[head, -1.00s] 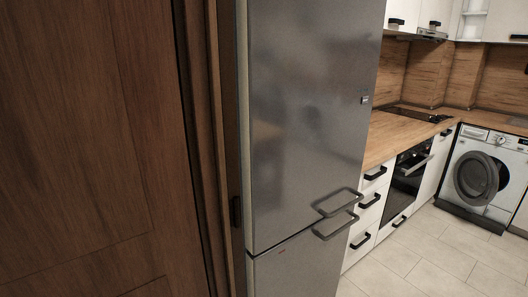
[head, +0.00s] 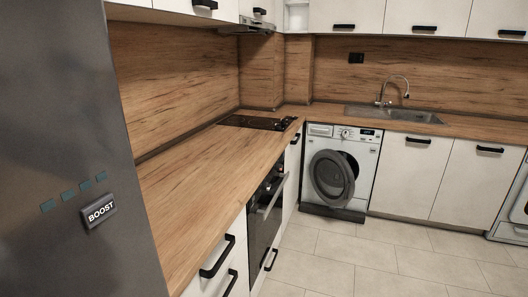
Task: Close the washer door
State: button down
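The white washer (head: 368,163) stands under the wooden counter in the far corner, left of the sink cabinets. Its round dark grey door (head: 331,177) is on the front. The door looks swung partly out from the washer's face, with part of the round opening showing behind it at the upper right; how wide it stands is hard to tell from here. My gripper is not in view.
A grey fridge (head: 75,150) fills the near left. The wooden counter (head: 205,165) with hob and oven (head: 262,215) runs along the left. White cabinets (head: 440,180) line the back. Another white appliance (head: 510,225) is cut off at right. The tiled floor (head: 370,262) is clear.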

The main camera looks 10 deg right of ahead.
aim_at(330, 178)
jog(key=i+l+z, duration=0.15)
jog(key=i+z, duration=0.25)
jog(key=i, duration=0.55)
jog(key=i+j+z, duration=0.2)
jog(key=i+z, duration=0.2)
jog(key=i, duration=0.55)
jog(key=i+j, duration=0.1)
jog(key=i, duration=0.65)
jog(key=i+j+z, duration=0.15)
jog(key=i, duration=0.6)
jog(key=i+j+u, duration=0.5)
jog(key=i+j, duration=0.15)
